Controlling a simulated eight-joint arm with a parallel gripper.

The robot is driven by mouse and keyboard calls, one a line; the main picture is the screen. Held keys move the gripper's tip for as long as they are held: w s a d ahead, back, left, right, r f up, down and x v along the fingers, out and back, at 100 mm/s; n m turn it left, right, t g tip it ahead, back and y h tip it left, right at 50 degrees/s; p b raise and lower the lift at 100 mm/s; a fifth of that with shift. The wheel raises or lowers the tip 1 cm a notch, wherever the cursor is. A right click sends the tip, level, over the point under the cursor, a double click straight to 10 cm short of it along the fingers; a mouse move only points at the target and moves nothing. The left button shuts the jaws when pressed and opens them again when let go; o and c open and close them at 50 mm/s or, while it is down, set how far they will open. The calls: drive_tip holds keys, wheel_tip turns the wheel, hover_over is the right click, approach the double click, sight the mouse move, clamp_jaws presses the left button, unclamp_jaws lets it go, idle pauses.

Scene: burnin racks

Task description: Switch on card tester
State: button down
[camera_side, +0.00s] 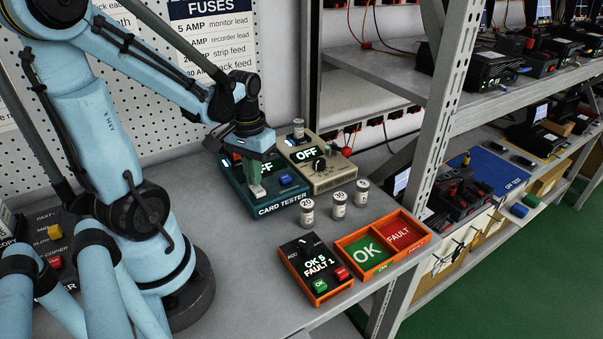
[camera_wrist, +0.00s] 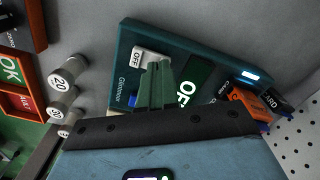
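The card tester (camera_side: 282,203) is a teal box labelled CARD TESTER on the bench. Its dark display (camera_side: 268,166), partly hidden by my gripper, reads OFF; the tester also shows in the wrist view (camera_wrist: 123,62). A white switch marked OFF (camera_wrist: 138,57) and a blue button (camera_side: 285,180) are on its top. An orange card (camera_wrist: 246,104) is at its card end. My gripper (camera_side: 257,191) points down over the tester. Its green fingers (camera_wrist: 156,66) lie together, with nothing seen between them, close to the white switch; whether they touch it is unclear.
A beige device (camera_side: 325,180) reading OFF stands behind, with a fuse on top. Several white fuses (camera_side: 339,206) stand to the right. An orange OK/FAULT tray (camera_side: 372,272) and a black-and-orange counter box (camera_side: 312,262) are in front. A rack post (camera_side: 441,110) rises at right.

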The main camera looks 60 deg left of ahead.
drive_tip(key=shift+f, duration=0.1)
drive_tip(key=shift+r, duration=3.5)
drive_tip(key=w+d+r+m+t, duration=0.1)
drive_tip(key=w+d+m+t, duration=0.2)
drive_tip(key=d, duration=0.4)
drive_tip(key=w+d+m+t, duration=0.3)
drive_tip(key=d+t, duration=0.1)
drive_tip(key=d, duration=0.2)
drive_tip(key=shift+d+r, duration=0.35)
drive_tip(key=shift+d, duration=0.05)
